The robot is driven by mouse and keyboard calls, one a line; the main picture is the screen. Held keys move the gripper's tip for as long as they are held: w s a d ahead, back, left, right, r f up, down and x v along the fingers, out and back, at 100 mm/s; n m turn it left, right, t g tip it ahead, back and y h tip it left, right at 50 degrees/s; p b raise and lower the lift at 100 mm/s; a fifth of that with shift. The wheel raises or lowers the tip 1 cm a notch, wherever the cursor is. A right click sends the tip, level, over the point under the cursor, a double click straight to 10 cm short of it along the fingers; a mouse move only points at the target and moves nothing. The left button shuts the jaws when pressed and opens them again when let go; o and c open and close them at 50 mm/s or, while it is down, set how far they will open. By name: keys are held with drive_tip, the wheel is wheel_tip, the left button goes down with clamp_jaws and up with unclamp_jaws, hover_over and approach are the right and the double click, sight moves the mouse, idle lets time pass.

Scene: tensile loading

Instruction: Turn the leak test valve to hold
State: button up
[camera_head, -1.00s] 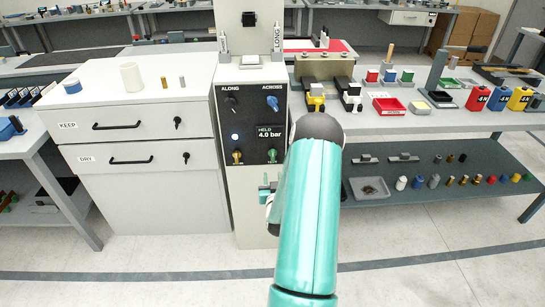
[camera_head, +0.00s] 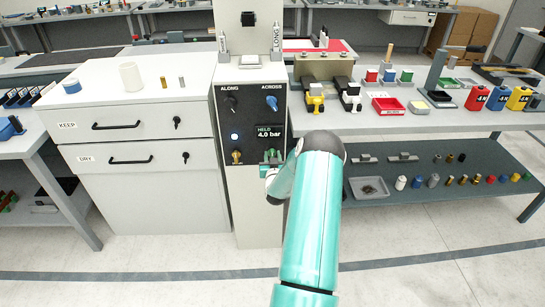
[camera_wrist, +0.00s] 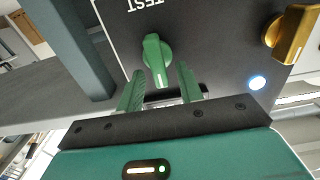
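The leak test valve is a green knob (camera_wrist: 157,60) on the dark panel, near an upside-down "TEST" label in the wrist view. Its handle points down toward my gripper in that view. My gripper (camera_wrist: 161,72) is open, with one green finger on each side of the knob's lower end. A gap shows between each finger and the knob, and I see no contact. In the head view my gripper (camera_head: 272,158) is at the lower right of the panel and largely hides the valve. The panel display (camera_head: 269,132) reads "HELD 4.0 bar".
A brass knob (camera_wrist: 291,34) and a lit white-blue lamp (camera_wrist: 257,82) sit on the same panel. Above are the black ALONG knob (camera_head: 232,104) and the blue ACROSS knob (camera_head: 272,103). White drawers (camera_head: 140,140) stand left, a workbench (camera_head: 430,118) right.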

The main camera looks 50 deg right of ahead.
drive_tip(key=shift+w+d, duration=0.15)
drive_tip(key=shift+c, duration=0.5)
clamp_jaws()
